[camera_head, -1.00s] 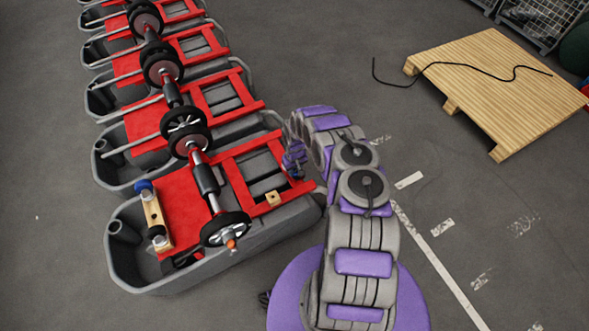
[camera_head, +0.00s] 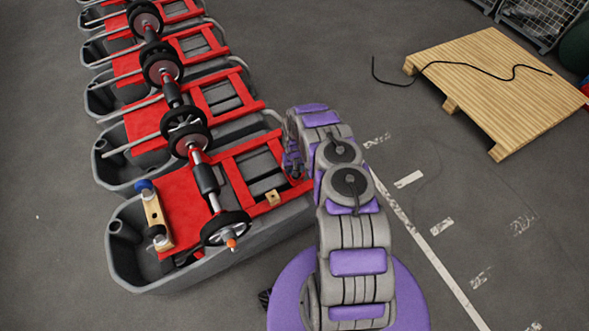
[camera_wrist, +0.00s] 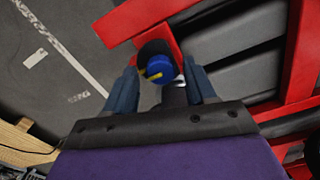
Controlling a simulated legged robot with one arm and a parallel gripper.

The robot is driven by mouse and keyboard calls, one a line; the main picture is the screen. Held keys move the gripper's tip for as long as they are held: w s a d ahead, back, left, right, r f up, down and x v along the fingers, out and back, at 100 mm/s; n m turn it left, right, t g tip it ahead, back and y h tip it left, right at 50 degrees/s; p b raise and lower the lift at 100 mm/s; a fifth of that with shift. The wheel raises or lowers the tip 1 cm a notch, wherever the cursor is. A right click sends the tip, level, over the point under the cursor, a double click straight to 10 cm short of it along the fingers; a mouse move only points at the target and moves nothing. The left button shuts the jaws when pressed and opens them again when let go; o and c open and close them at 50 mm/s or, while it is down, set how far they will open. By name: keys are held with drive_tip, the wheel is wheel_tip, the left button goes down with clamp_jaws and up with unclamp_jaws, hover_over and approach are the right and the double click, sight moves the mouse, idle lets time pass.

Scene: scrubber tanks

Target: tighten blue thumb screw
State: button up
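The blue thumb screw (camera_wrist: 159,69), with a yellow mark across it, shows in the wrist view in front of a dark round part beside the red frame. My gripper (camera_wrist: 160,75) has its two dark blue fingers apart, one on each side of the screw. A gap shows between the left finger and the screw; contact on the right cannot be told. In the head view my gripper (camera_head: 293,164) is at the right end of the nearest tank's red frame (camera_head: 232,176), partly hidden by my arm. The screw cannot be made out there.
The nearest grey tank (camera_head: 150,285) carries a shaft with black wheels (camera_head: 226,228) and a wooden block (camera_head: 154,215) with a blue knob (camera_head: 143,185). More tanks line up behind. A wooden pallet (camera_head: 500,85) with a black cable lies at right.

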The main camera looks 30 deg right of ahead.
wheel_tip(320, 180, up, 17)
drive_tip(key=p, duration=0.3)
drive_tip(key=shift+r, duration=0.1)
idle(0.5)
drive_tip(key=shift+r, duration=0.1)
idle(0.4)
drive_tip(key=s+a+r, duration=0.3)
drive_tip(key=s+r, duration=0.2)
drive_tip(key=r, duration=0.5)
drive_tip(key=s+a+r+n+g, duration=0.1)
drive_tip(key=s+a+r, duration=0.25)
drive_tip(key=r, duration=0.75)
drive_tip(key=s+a+r, duration=0.2)
drive_tip(key=s+r, duration=0.3)
drive_tip(key=r, duration=0.5)
drive_tip(key=shift+n+g, duration=0.4)
drive_tip(key=shift+n, duration=0.5)
drive_tip(key=s+a+r, duration=0.2)
drive_tip(key=s+r, duration=0.1)
drive_tip(key=s, duration=0.6)
drive_tip(key=s+a+r, duration=0.3)
drive_tip(key=s+r, duration=0.1)
drive_tip(key=s, duration=0.5)
drive_tip(key=s+a+r, duration=0.2)
drive_tip(key=s+r, duration=0.2)
drive_tip(key=s, duration=0.5)
drive_tip(key=shift+s+a+r, duration=0.1)
drive_tip(key=shift+s+a, duration=0.1)
drive_tip(key=shift+s, duration=0.2)
